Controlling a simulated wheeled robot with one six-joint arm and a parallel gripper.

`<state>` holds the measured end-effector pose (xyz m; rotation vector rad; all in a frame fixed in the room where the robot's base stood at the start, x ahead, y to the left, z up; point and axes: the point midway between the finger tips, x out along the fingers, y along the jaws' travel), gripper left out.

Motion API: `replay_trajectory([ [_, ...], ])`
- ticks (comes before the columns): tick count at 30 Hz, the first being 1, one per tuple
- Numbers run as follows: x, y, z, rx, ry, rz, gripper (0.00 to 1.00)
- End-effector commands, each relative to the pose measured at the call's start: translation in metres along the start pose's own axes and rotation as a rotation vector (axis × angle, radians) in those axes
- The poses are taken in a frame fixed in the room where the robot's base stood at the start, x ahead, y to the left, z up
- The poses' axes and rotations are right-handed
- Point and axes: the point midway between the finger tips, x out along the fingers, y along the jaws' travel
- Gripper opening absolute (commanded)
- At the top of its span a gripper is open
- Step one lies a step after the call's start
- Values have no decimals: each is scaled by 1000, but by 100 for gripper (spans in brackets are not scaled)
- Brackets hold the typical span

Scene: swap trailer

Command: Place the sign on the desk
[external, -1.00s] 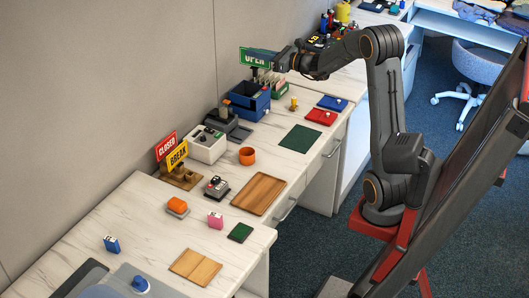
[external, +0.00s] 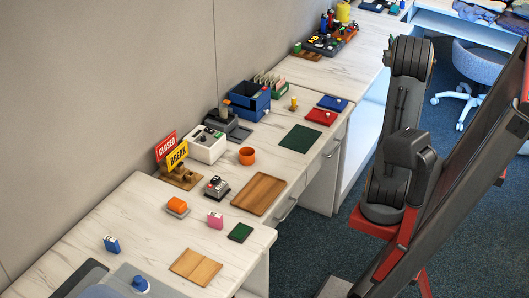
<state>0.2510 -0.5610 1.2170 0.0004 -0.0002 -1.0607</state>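The red CLOSED sign (external: 166,145) and the yellow BREAK sign (external: 177,155) stand side by side in a wooden holder (external: 184,180) at the back of the white marbled desk (external: 120,205). The green OPEN sign is not visible in this view. My gripper is not in view. My arm's lower links (external: 405,165) stand upright at the right, and the rest of the arm is hidden behind them or out of frame. I cannot tell whether my gripper holds the sign.
On the desk are a blue box (external: 243,100), a white device (external: 205,145), an orange cup (external: 247,156), a wooden tray (external: 258,194) and a dark green mat (external: 300,138). Small objects lie around them. Bare desk shows at the near left. A chair (external: 478,65) stands at the far right.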

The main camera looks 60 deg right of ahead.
Motion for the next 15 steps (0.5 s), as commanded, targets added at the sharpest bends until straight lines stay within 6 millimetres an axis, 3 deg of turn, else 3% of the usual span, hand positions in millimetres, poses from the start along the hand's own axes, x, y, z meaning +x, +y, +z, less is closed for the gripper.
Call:
replay_trajectory([
  [1,-12,-26,0,1,-1,-59,0],
  [6,-49,-89,-3,0,0,-219,0],
  [10,-70,-118,-5,0,0,-297,0],
  [15,-82,-132,-6,1,0,-339,0],
])
